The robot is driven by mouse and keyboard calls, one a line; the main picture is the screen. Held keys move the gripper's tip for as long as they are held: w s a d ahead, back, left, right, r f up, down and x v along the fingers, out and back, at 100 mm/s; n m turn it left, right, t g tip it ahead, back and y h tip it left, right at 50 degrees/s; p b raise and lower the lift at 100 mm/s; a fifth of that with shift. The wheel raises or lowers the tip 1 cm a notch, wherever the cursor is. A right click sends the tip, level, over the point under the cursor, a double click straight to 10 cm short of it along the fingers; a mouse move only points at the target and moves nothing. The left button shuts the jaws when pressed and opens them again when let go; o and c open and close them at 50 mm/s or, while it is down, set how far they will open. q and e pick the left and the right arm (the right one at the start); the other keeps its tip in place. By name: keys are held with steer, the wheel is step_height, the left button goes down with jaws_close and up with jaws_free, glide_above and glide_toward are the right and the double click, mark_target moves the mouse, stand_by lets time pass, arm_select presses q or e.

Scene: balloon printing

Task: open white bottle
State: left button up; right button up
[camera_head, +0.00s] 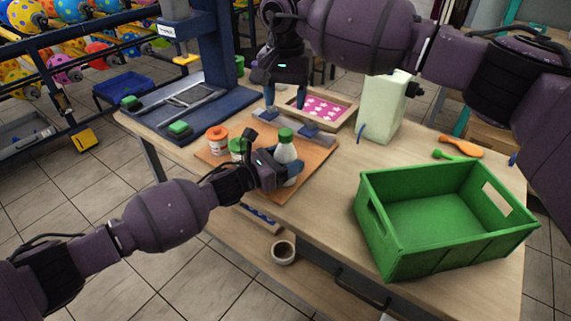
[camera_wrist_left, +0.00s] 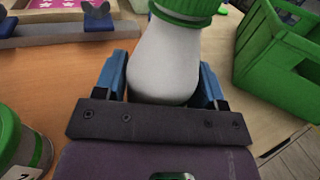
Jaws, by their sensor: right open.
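The white bottle (camera_head: 287,150) with a green cap stands upright on the orange-brown board (camera_head: 317,158). My left gripper (camera_head: 281,170) is at its body, below the cap. In the left wrist view the bottle (camera_wrist_left: 165,62) fills the gap between the blue fingers (camera_wrist_left: 162,84), which appear to press on both its sides. The cap (camera_wrist_left: 188,8) shows at the top edge there, partly cut off. My right gripper (camera_head: 286,100) is open and empty, pointing down beyond the bottle, near the screen frame.
An orange-lidded jar (camera_head: 217,137) and a green-lidded jar (camera_head: 237,146) stand left of the bottle. A pink-patterned screen frame (camera_head: 325,107) lies behind. A pale green container (camera_head: 382,108) and an empty green crate (camera_head: 440,220) stand to the right. A blue press stand (camera_head: 215,60) is at the back left.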

mark_target(285, 132)
arm_select(q)
steer(key=c, duration=1)
jaws_close()
arm_select(e)
steer(key=shift+f, duration=0.1)
steer(key=shift+s+a+f, duration=0.15)
steer(key=shift+f, duration=0.1)
steer(key=m, duration=1.1)
steer(key=shift+m, duration=0.4)
steer(key=m, duration=0.4)
steer(key=shift+r, duration=0.1)
steer(key=m, duration=0.8)
steer(key=shift+m, duration=0.3)
steer(key=m, duration=0.4)
steer(key=shift+r, duration=0.15)
steer(key=m, duration=1)
steer(key=shift+r, duration=0.1)
steer(key=m, duration=0.5)
steer(key=shift+m, duration=0.3)
steer(key=m, duration=0.5)
steer(key=shift+m, duration=0.3)
steer(key=shift+f, duration=4)
